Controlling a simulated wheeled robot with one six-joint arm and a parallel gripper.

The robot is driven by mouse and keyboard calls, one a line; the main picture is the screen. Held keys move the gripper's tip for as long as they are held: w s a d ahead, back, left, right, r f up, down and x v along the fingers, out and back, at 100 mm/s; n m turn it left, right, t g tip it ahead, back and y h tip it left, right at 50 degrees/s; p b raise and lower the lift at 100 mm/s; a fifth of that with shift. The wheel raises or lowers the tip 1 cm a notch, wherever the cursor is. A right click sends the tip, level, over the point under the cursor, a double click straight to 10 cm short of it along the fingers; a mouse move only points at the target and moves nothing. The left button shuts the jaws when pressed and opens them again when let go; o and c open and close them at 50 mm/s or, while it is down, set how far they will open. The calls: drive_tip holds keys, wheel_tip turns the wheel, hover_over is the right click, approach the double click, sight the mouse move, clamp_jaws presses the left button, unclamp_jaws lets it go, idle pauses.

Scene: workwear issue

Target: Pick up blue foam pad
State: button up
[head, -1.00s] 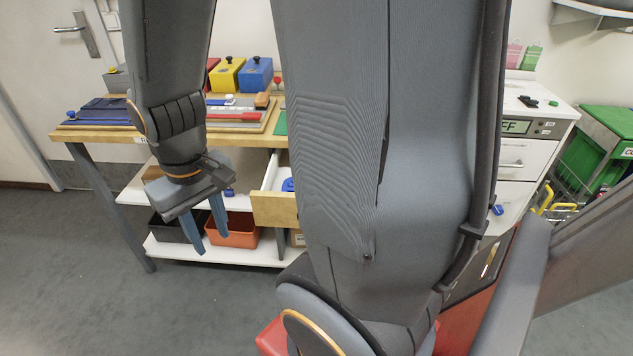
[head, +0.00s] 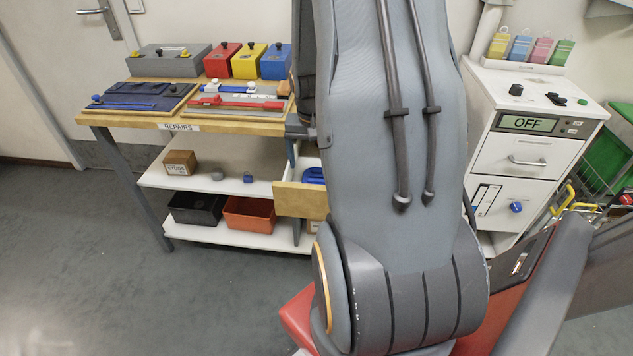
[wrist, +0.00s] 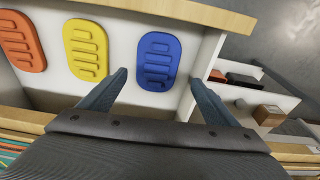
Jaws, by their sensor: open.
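The blue foam pad (wrist: 158,60) lies flat at the right end of a row in the open white drawer (wrist: 195,20), seen in the wrist view. It is an oval with raised ridges. A small blue part in the drawer shows in the head view (head: 314,175), mostly hidden by my arm. My gripper (wrist: 155,85) is open above the drawer, its two fingers on either side of the blue pad's near end in the picture, with nothing between them. Whether the fingertips are at the pad's height I cannot tell. In the head view my arm hides the gripper.
A yellow pad (wrist: 86,50) and an orange pad (wrist: 22,42) lie left of the blue one. The drawer's wooden front (head: 300,200) juts from the repairs bench (head: 150,123). Below are black (head: 197,207) and orange bins (head: 248,214). A white cabinet (head: 530,140) stands to the right.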

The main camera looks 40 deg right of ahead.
sight(316, 180)
drive_tip(key=shift+w+d+f+p, duration=0.1)
drive_tip(key=shift+d+f+p, duration=0.1)
drive_tip(key=shift+f, duration=0.95)
drive_tip(key=shift+w+d+f+p, duration=0.1)
drive_tip(key=shift+d+f+p, duration=0.15)
drive_tip(key=shift+f, duration=0.9)
drive_tip(key=shift+d+f+p, duration=0.15)
drive_tip(key=shift+f+p, duration=0.05)
drive_tip(key=shift+f, duration=0.95)
drive_tip(key=c, duration=1.1)
drive_tip(key=shift+r, duration=0.15)
drive_tip(key=shift+c, duration=0.2)
